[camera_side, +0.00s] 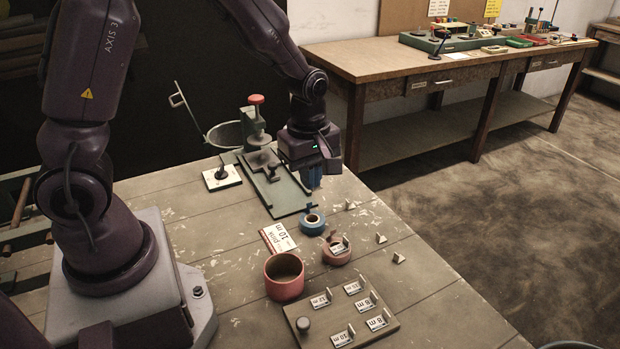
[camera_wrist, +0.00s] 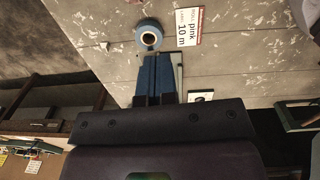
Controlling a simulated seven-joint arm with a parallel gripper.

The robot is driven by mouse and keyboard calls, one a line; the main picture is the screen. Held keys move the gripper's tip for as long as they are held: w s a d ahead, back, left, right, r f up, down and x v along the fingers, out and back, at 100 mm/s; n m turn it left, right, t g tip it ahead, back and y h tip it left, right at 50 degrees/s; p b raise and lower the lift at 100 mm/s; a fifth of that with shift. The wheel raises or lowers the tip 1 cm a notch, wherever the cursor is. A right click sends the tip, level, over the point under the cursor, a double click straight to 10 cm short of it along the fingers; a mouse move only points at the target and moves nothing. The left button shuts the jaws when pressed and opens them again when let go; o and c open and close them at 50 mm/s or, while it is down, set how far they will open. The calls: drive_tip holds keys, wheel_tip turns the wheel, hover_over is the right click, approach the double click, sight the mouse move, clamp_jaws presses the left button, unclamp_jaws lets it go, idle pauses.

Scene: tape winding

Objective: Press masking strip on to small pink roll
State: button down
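A small pink roll (camera_side: 328,258) lies on the table, with a white tag or strip (camera_side: 341,248) at its top; whether the tag is stuck to it I cannot tell. Several labelled strips (camera_side: 354,287) stand on a flat board (camera_side: 372,337) at the front. A card (camera_side: 278,238) reads "pink 10 m" and also shows in the wrist view (camera_wrist: 189,27). My gripper (camera_side: 312,184) hangs above the table, behind the blue roll (camera_side: 312,225). In the wrist view its blue fingers (camera_wrist: 157,58) lie side by side, shut, with nothing visible between them.
A larger reddish-pink cup-like roll (camera_side: 284,284) stands left of the small pink roll. Small pale wedges (camera_side: 381,239) lie to the right. A green press fixture (camera_side: 272,190) with a red knob and a switch plate (camera_side: 221,177) are behind.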

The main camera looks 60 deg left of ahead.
drive_tip(key=shift+r, duration=0.3)
